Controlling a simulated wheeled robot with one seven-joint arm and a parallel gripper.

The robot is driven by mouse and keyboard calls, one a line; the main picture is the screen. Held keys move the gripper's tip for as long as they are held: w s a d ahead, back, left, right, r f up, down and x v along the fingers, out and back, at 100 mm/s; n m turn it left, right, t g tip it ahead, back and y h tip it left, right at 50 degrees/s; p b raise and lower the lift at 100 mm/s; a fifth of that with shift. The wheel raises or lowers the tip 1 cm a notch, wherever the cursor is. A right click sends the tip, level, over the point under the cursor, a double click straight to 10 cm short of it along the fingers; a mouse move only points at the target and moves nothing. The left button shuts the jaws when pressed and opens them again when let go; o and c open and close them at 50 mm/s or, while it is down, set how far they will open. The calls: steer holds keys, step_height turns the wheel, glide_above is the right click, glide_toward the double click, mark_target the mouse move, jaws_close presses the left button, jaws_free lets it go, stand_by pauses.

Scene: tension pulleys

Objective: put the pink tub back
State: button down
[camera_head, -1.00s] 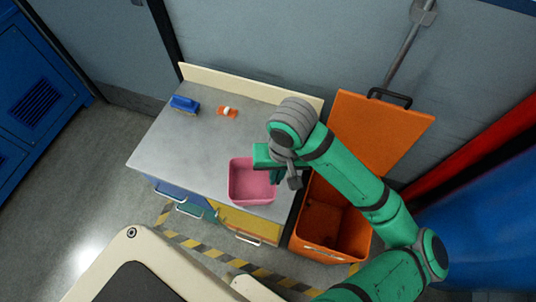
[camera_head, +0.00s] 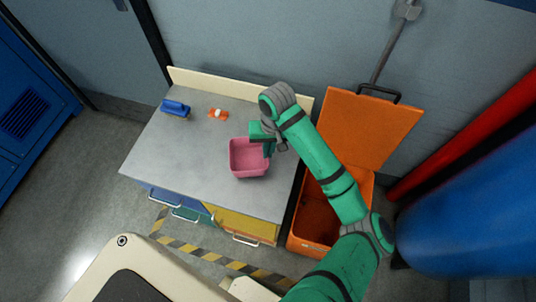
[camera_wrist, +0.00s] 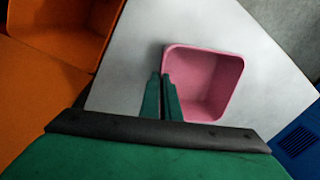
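The pink tub (camera_head: 249,171) is upright and looks empty, over the right part of the grey bench top (camera_head: 185,160). It rests on the bench or just above it; I cannot tell which. My gripper (camera_head: 268,143) is at the tub's right rim in the head view. In the wrist view my gripper's fingers (camera_wrist: 161,80) are close together, with the left wall of the pink tub (camera_wrist: 205,85) between them.
A blue brush (camera_head: 175,107) and a small orange-and-white item (camera_head: 218,114) lie at the back left of the bench. An open orange bin (camera_head: 317,222) stands right of it, lid raised. Drawers (camera_head: 245,224) face the front. The bench's left middle is clear.

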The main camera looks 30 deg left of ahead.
steer(key=shift+f, duration=1.5)
steer(key=shift+f, duration=0.15)
steer(key=c, duration=2)
jaws_free()
steer(key=r, duration=0.8)
steer(key=d+r, duration=0.1)
steer(key=r, duration=0.3)
steer(key=shift+w+r, duration=0.2)
steer(key=shift+w, duration=0.1)
